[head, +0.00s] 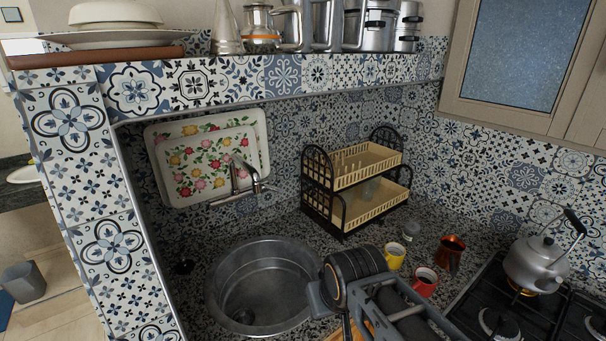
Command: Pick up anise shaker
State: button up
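A small glass jar with a pale lid (410,231), which looks like the anise shaker, stands upright on the granite counter right of the dish rack. No label on it can be read. My gripper (338,294) is at the bottom middle, nearer the camera and left of the jar, clearly apart from it. Grey parts of it show beside a dark, round, ridged shape. I cannot tell whether this shape is mine or a pan, nor whether the fingers are open or shut.
A yellow mug (394,257), a red mug (425,283) and a copper pot (450,254) stand close to the jar. The black dish rack (343,222) is behind left. The sink (258,286) is left; a kettle (537,265) sits on the stove at right.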

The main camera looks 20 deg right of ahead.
aim_at(412, 229)
jog(key=z, duration=1.3)
